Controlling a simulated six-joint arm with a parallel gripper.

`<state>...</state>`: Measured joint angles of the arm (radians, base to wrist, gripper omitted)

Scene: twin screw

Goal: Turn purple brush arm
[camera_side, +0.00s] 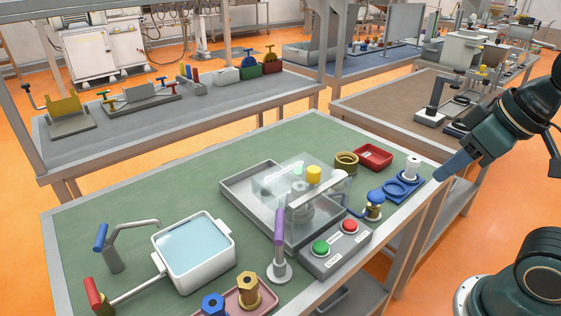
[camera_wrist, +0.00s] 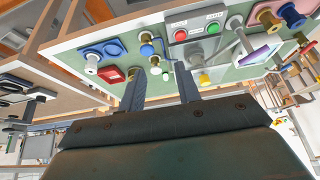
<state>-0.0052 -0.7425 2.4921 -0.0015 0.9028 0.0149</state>
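The purple brush arm (camera_side: 279,227) stands upright on a round pale base (camera_side: 279,270) at the front of the green bench, left of the button box. In the wrist view its purple part (camera_wrist: 253,55) shows at the upper right. My gripper (camera_side: 446,170) is in the air off the right edge of the bench, well apart from the brush arm. In the wrist view my gripper (camera_wrist: 161,82) has its two fingers spread with nothing held between them.
A button box with green (camera_side: 320,247) and red (camera_side: 350,227) buttons stands right of the brush arm. Behind it is a grey tray (camera_side: 235,190) with a clear cover and yellow knob (camera_side: 314,174). A water basin (camera_side: 195,250) stands left. A pink tray (camera_side: 262,304) with brass parts is in front.

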